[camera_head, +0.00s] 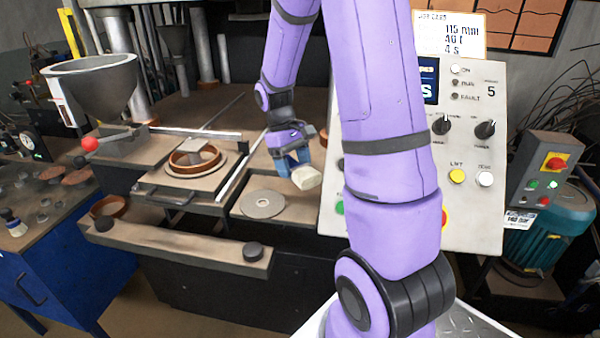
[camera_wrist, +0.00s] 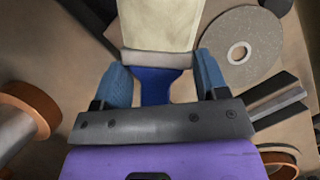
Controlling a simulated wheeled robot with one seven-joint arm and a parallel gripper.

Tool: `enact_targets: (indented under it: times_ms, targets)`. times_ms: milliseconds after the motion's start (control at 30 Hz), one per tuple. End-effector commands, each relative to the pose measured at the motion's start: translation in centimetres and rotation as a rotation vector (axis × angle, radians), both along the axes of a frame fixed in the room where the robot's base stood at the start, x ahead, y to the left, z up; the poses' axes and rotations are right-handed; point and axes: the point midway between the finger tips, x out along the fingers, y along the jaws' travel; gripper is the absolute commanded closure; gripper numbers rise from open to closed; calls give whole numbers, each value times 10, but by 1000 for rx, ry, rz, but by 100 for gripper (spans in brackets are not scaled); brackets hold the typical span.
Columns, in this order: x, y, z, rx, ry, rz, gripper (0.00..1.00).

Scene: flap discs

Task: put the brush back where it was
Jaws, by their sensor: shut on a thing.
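My gripper (camera_head: 292,160) is shut on the brush (camera_head: 306,177), held above the machine bench. In the wrist view the brush's blue handle (camera_wrist: 160,84) lies between the two blue fingers of my gripper (camera_wrist: 162,76). Its metal ferrule and cream bristles (camera_wrist: 160,25) point away from my palm. In the head view the bristles hang down and to the right, and the handle is mostly hidden by the fingers.
A grey disc with a centre hole (camera_head: 262,204) lies on the bench below left of the brush. A brown ring (camera_head: 195,158) sits on a plate farther left. The control panel (camera_head: 470,215) stands right. A blue cabinet (camera_head: 50,285) with small items stands far left.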

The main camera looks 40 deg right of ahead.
Motion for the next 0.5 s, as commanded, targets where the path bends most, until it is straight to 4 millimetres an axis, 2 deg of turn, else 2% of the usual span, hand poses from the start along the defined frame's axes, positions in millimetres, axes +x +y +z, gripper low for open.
enact_targets:
  times_ms: [100,200,500]
  targets:
    - [-14,0,-11,1,3,-2,67]
    - [-20,-1,-17,1,1,-2,67]
    - [-20,-1,-19,1,1,0,67]
